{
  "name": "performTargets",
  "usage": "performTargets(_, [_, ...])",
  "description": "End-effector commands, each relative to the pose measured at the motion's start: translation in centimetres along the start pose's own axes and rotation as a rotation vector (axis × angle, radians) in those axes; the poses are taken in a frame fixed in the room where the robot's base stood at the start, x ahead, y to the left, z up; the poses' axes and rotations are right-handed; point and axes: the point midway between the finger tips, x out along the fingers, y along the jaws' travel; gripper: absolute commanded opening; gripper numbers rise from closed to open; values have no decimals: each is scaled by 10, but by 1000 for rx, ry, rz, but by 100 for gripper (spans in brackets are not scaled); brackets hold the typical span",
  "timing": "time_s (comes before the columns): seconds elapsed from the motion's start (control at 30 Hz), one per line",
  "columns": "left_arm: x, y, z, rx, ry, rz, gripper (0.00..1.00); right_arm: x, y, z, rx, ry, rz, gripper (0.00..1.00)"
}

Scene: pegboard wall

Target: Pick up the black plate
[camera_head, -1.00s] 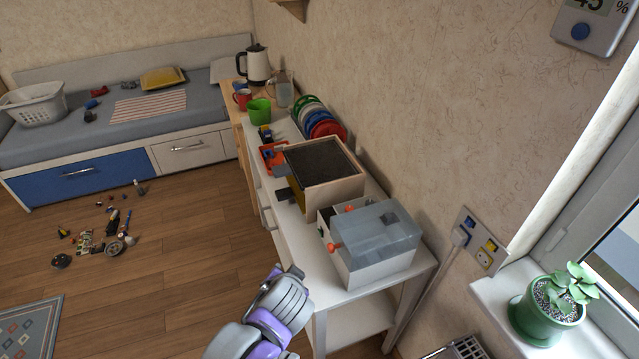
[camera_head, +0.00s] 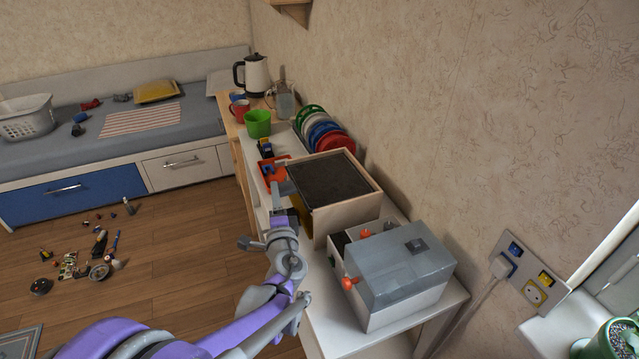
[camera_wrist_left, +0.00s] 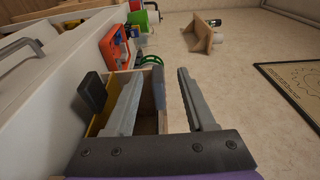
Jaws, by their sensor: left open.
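A small black plate (camera_wrist_left: 92,92) with rounded corners shows in the left wrist view, beside the yellow side of a wooden box (camera_wrist_left: 150,95). In the head view, a dark patch that looks like this plate (camera_head: 293,217) is partly covered by my gripper. My left gripper (camera_head: 276,205) is at the near side of the box, over the table's left edge. In the left wrist view its fingers (camera_wrist_left: 160,95) are apart, with nothing held between them. The plate is left of the left finger, outside the gap. I cannot tell whether they touch. My right gripper is not in view.
The wooden box has a dark top (camera_head: 332,178). An orange tray (camera_head: 271,173), green cup (camera_head: 258,123) and coloured plates (camera_head: 325,133) stand farther back. Toys lie on the floor.

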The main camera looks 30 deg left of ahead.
Motion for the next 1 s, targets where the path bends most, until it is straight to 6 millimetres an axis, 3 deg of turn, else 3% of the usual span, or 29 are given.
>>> performTargets(0.23, [21,1,-1,0,-2,0,55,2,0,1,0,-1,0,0])
performTargets(0.5, [59,4,-5,-1,-2,1,55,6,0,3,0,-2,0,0])
performTargets(0.8, [65,4,-5,-1,0,1,55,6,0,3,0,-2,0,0])
performTargets(0.83, [65,4,-5,-1,0,1,53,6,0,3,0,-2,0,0])
performTargets(1.0, [65,4,-5,-1,0,1,23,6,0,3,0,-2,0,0])
